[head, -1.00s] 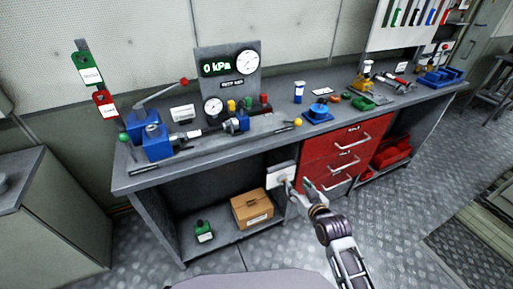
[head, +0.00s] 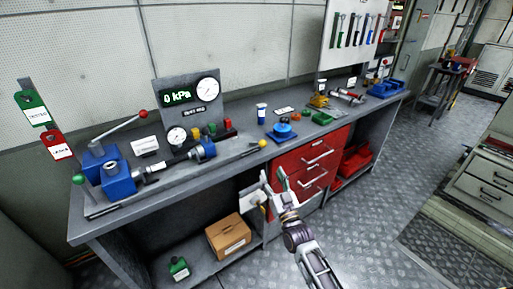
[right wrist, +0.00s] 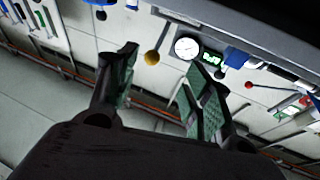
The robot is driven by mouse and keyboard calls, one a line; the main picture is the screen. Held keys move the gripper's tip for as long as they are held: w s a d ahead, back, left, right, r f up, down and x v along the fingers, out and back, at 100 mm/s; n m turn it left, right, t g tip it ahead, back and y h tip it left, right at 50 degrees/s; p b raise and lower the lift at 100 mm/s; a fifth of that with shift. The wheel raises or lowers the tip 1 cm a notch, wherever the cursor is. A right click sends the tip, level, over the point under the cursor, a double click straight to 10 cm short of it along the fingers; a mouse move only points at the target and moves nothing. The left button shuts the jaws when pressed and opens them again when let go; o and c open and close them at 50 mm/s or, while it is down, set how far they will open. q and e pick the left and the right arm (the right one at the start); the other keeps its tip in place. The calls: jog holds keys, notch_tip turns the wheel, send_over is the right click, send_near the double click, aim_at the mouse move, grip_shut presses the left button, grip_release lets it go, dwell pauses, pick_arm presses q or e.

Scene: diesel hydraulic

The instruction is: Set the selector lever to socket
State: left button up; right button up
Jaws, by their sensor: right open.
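A lever with a yellow ball knob (head: 262,143) lies along the bench's front edge; the knob also shows between my fingers in the right wrist view (right wrist: 152,57). A lever with a green knob (head: 81,181) is at the bench's left end. I cannot tell which is the selector lever. A long lever with a red ball (head: 143,114) rises from the blue pump block (head: 118,179). The socket's label is unreadable. My right gripper (head: 273,180) is open and empty in front of the bench, below and apart from the yellow knob. My left gripper is out of view.
A gauge panel (head: 188,112) reads 0 kPa. Red drawers (head: 312,163) are beside my gripper. A cardboard box (head: 228,235) sits on the lower shelf. The floor at right is clear.

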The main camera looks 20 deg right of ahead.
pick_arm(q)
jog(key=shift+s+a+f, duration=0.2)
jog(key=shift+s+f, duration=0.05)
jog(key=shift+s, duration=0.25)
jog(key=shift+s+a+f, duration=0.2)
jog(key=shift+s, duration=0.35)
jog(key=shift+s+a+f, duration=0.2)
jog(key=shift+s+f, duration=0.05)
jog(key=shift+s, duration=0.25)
pick_arm(e)
jog(key=shift+d+r+t+h, duration=0.35)
jog(key=shift+r+t, duration=0.25)
jog(key=shift+r, duration=0.1)
jog(key=shift+w, duration=0.2)
